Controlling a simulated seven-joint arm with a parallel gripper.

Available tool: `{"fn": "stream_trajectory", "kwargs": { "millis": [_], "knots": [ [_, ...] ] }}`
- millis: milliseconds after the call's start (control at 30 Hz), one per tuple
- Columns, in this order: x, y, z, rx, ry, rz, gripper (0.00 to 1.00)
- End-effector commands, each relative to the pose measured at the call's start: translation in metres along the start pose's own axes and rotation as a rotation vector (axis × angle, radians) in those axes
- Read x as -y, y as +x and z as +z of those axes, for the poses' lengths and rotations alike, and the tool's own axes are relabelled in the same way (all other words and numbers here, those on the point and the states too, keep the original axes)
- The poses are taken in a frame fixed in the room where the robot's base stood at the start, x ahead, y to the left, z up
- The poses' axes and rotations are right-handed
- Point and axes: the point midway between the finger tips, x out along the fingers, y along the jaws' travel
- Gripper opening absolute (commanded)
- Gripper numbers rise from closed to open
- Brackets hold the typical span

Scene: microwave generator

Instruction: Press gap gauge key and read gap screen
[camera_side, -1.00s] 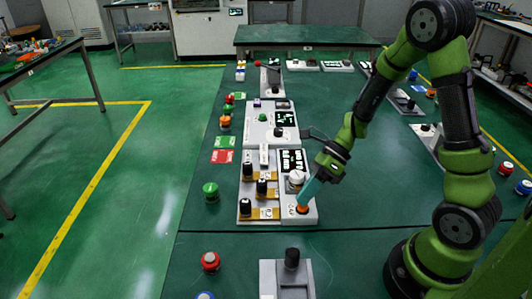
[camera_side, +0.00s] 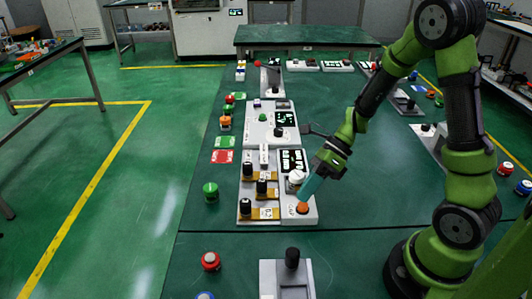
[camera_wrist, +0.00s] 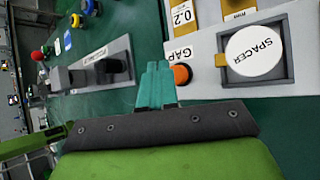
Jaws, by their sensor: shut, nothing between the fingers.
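The orange gap key (camera_side: 302,208) sits at the near end of a light grey panel. In the wrist view the orange key (camera_wrist: 181,74) stands beside a printed GAP label (camera_wrist: 181,55). My gripper (camera_side: 303,197) has teal fingers, shut and empty, just above and beside the key in the side view. In the wrist view my gripper (camera_wrist: 155,66) shows its fingertips left of the key; whether they touch it I cannot tell. A dark screen with white marks (camera_side: 292,160) is at the panel's far end; its text is too small to read.
A white round SPACER piece (camera_wrist: 254,51) sits in a square holder next to the key. Black knobs on orange strips (camera_side: 262,188) stand left of the panel. A grey block with a black knob (camera_side: 291,258) stands nearer.

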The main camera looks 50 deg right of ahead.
Motion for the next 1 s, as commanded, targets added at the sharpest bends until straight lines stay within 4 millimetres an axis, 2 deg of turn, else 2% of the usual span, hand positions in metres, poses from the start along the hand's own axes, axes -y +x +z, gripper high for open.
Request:
{"fn": "stream_trajectory", "kwargs": {
  "millis": [367,800,1000],
  "knots": [
    [-0.002,-0.003,0.002,0.001,-0.002,0.0,0.0],
    [-0.023,-0.031,0.024,0.002,-0.003,0.0,0.0],
    [-0.026,-0.036,0.026,0.0,-0.001,0.0,0.0]
  ]
}}
